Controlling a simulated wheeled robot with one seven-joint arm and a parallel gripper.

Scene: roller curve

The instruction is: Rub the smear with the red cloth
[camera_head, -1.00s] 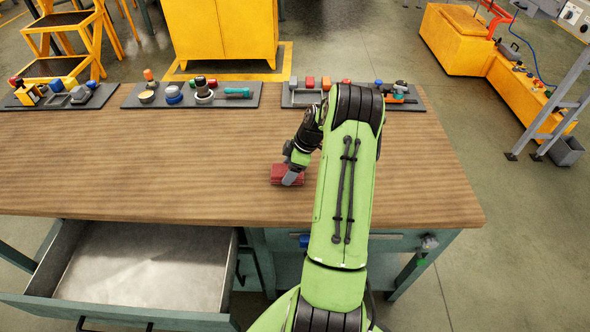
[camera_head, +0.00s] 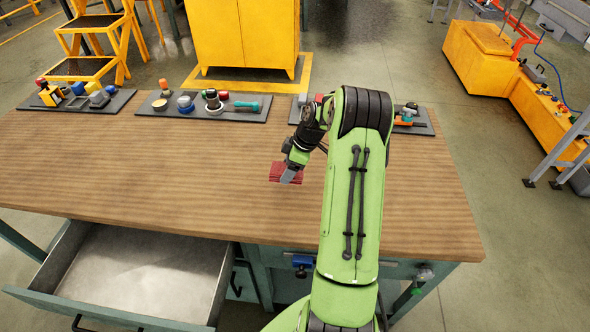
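The red cloth (camera_head: 279,172) is a small folded bundle over the middle of the wooden bench top. My gripper (camera_head: 288,178) reaches down onto it from the upper right, with a grey finger against the cloth's front side. The cloth appears held between the fingers; the far finger is hidden. I cannot tell whether the cloth touches the wood. No smear shows on the bare wood; the part under the cloth and behind my arm is hidden.
Dark mats with tools and small parts line the bench's back edge, including a middle mat (camera_head: 237,108) and a left mat (camera_head: 110,103). An open drawer (camera_head: 140,270) juts out at the front left. The bench top (camera_head: 130,170) left of the cloth is clear.

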